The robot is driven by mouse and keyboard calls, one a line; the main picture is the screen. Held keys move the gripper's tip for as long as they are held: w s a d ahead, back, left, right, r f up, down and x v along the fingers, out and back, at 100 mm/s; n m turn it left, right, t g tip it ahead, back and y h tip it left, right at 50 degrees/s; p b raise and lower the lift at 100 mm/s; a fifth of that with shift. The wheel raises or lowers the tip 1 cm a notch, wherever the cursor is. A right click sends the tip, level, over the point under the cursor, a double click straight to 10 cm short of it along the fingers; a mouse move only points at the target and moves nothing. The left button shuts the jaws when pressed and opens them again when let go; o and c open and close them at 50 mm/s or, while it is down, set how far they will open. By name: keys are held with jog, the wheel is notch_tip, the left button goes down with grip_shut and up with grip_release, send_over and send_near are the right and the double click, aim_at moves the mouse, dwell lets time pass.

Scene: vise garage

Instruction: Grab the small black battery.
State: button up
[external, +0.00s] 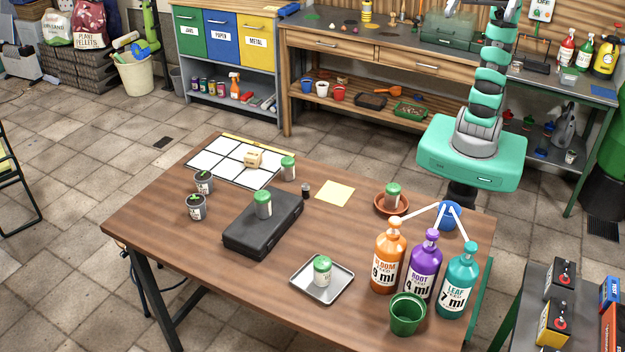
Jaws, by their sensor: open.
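A small black battery (561,280) with a pale label and a red terminal on top stands upright on the dark side table at the lower right. A second battery (553,326), yellow and black with a red terminal, stands just in front of it. My arm rises from its teal base behind the wooden table and leaves the picture at the top. My gripper is out of frame, so its place relative to the battery does not show.
Beside the batteries are boxes (611,322), cut by the right edge. The wooden table (190,265) holds orange, purple (424,266) and teal bottles, a green cup (407,314), a metal tray (342,290), a black case (260,232) and green-lidded jars. A workbench (385,55) stands behind.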

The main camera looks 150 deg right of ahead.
jog(key=s+a+r+n, duration=0.1)
jog(key=s+a+r+n+t, duration=0.1)
jog(key=shift+s+a+r+y, duration=0.15)
jog(key=shift+s+r+y, duration=0.15)
jog(key=shift+s+r, duration=0.05)
jog(key=c, duration=1.1)
